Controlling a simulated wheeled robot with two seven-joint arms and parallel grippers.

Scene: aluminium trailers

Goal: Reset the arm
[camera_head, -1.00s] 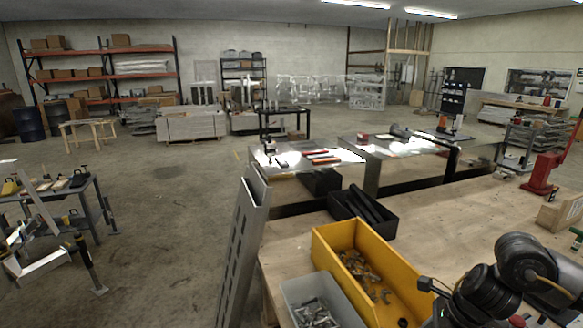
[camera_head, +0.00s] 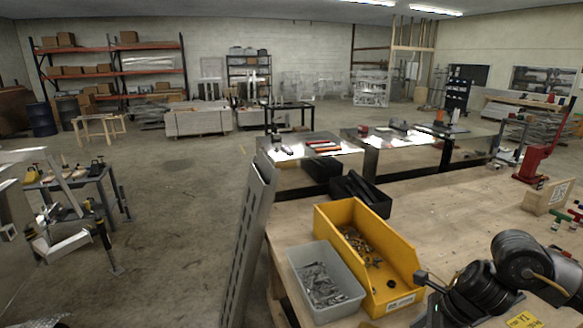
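Neither of my grippers shows in the camera_head view, and I see no fingertips. A black, rounded, jointed device (camera_head: 520,256) with a thin cable lies at the lower right, over the near part of the wooden bench (camera_head: 440,225). I cannot tell whether it is part of my arm. A small dark block with a green spot sits at its left end, close to the yellow bin (camera_head: 336,222). The lower part of the device is cut off by the frame edge.
The yellow bin holds metal fittings. A grey bin (camera_head: 301,262) of small parts and a black tray (camera_head: 380,206) stand beside it. A cardboard box (camera_head: 540,198) and a red tool stand (camera_head: 537,160) are at the right. Open floor (camera_head: 180,210) lies left of the bench.

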